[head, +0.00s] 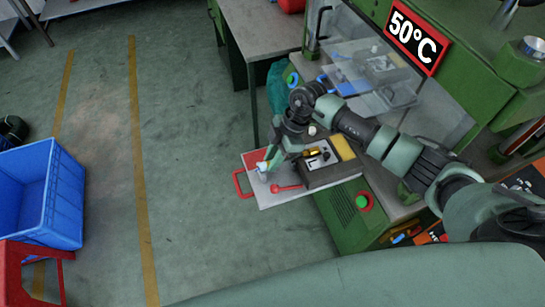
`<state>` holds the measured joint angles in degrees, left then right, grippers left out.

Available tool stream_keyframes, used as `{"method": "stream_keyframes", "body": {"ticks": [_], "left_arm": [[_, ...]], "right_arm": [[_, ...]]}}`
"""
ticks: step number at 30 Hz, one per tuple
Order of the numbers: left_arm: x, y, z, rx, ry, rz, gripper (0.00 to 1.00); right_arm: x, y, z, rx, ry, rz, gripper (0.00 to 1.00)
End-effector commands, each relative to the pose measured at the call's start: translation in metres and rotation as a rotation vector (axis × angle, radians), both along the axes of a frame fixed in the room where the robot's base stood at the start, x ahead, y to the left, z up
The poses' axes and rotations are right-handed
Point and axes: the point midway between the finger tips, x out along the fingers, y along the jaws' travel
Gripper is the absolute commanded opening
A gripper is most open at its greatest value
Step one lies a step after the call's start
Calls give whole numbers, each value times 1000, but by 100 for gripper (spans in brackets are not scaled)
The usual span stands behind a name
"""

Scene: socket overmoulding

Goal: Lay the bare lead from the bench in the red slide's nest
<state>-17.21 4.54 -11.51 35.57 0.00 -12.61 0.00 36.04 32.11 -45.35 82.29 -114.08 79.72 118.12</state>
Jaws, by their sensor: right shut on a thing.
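My right gripper (265,168) reaches down over the pale plate of the slide (268,199) with its red handle (239,184), which sticks out from the front of the green machine. The gripper is shut on a small white and blue thing (262,167), low over or on the plate; it may be the lead, but it is too small to be sure. Whether it touches the plate cannot be told. My fingers partly hide the plate and any nest there. A red piece (287,188) lies on the plate to the right. My left gripper is not in view.
A grey block (326,174) with dark and yellow parts stands right beside the plate. A clear guard (360,75) rises behind my right arm. A grey bench (262,27) stands at the top, a blue crate (68,200) at left. The floor between is clear.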

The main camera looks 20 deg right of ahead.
Motion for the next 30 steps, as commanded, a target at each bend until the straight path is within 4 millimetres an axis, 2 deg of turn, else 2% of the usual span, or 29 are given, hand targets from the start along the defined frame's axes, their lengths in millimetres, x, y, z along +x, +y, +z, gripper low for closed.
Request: {"method": "stream_keyframes", "body": {"ticks": [13, 14, 15, 16, 26, 30], "left_arm": [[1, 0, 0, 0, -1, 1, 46], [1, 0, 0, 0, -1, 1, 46], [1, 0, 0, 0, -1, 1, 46], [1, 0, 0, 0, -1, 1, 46], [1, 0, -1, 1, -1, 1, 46], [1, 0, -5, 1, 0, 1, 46]], "right_arm": [[0, 0, 0, 0, 0, 0, 0], [0, 0, 0, 0, 0, 0, 30], [0, 0, 0, 0, 0, 0, 42], [0, 0, 0, 0, 0, 0, 48], [0, -1, 1, 0, -1, 0, 48], [1, -6, 12, -1, -4, -2, 48]]}}
